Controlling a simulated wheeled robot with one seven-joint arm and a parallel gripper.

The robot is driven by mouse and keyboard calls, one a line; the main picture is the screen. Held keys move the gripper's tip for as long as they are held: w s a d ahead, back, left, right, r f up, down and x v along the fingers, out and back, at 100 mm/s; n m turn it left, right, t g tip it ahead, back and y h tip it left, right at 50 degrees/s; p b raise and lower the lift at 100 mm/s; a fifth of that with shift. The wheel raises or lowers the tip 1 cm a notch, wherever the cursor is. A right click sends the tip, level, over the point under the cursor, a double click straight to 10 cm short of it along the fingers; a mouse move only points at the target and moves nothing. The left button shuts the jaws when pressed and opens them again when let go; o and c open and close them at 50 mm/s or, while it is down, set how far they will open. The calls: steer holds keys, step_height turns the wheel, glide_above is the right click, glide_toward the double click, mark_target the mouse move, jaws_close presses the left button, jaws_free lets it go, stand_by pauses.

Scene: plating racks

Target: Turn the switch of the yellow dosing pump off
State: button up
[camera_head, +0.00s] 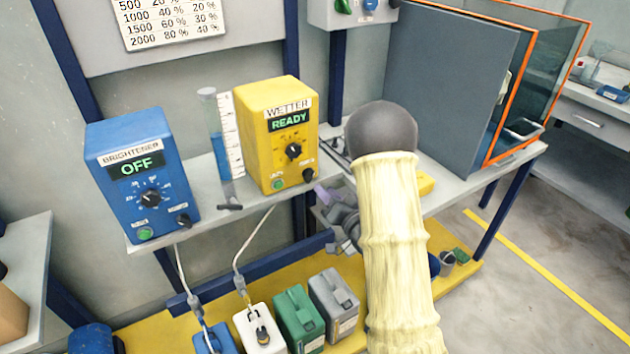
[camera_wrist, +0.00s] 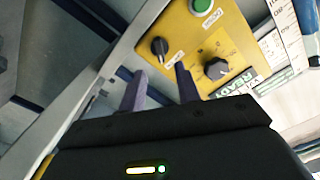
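The yellow dosing pump (camera_head: 275,135) stands on the bench, labelled WETTER, with a display reading READY. Its face has a large black dial (camera_head: 293,151), a green button (camera_head: 278,184) and a small black switch knob (camera_head: 308,174) at the lower right. In the wrist view, the switch knob (camera_wrist: 159,47) appears beyond the gap between my purple fingers, with the dial (camera_wrist: 215,69) to its right. My gripper (camera_wrist: 160,88) is open and empty, its fingertips just short of the knob. In the head view, my gripper (camera_head: 328,200) is below and right of the knob, partly hidden by my arm.
A blue pump (camera_head: 130,170) labelled BRIGHTENER, display OFF, stands at left. A clear cylinder and scale (camera_head: 226,135) stand between the pumps. Several canisters (camera_head: 298,318) sit on the yellow lower shelf. A grey panel and orange-framed glass enclosure (camera_head: 515,95) stand at right.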

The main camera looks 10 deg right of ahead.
mark_target(312, 177)
steer(key=x, duration=0.6)
steer(key=shift+w+a, duration=0.1)
steer(key=shift+w, duration=0.3)
jaws_close()
